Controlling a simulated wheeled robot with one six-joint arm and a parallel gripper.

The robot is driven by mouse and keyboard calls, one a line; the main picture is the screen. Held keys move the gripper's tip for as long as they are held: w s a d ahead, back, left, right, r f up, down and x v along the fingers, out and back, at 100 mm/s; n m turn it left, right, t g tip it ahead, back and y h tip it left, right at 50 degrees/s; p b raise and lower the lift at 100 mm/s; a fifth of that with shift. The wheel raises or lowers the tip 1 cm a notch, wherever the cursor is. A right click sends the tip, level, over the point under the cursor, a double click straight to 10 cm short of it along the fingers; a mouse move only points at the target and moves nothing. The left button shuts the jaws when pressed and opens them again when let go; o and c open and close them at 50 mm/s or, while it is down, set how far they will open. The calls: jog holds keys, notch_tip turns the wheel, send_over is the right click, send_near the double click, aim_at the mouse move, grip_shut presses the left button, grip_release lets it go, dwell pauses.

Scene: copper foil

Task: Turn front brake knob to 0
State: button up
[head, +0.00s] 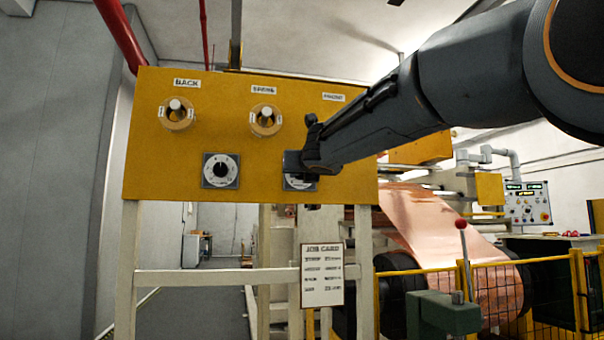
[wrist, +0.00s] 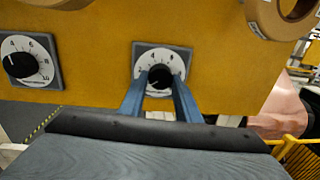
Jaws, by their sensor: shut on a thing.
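The yellow panel (head: 240,130) carries two dials with black knobs in its lower part. My gripper (head: 296,168) is at the right dial (head: 302,186), towards the FRONT label (head: 333,97). In the wrist view, my two blue fingers (wrist: 159,82) are shut on the black knob (wrist: 160,74), one on each side. A light mark on the knob seems to point to the lower left. The numbers 2, 4, 6 and 8 show on its dial (wrist: 145,66); the lower part is hidden by the knob and fingers.
The left dial (head: 220,183) is clear of my gripper. My arm hides the area under FRONT. A job card (head: 322,274) hangs below. Copper foil (head: 425,225) and yellow fencing stand to the right.

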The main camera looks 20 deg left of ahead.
jog(key=shift+f+n, duration=0.1)
jog(key=shift+n, duration=1.1)
jog(key=o, duration=1.1)
jog(key=shift+c, duration=0.2)
jog(key=b+v, duration=0.2)
jog(key=v, duration=0.6)
jog(key=shift+a+f, duration=0.1)
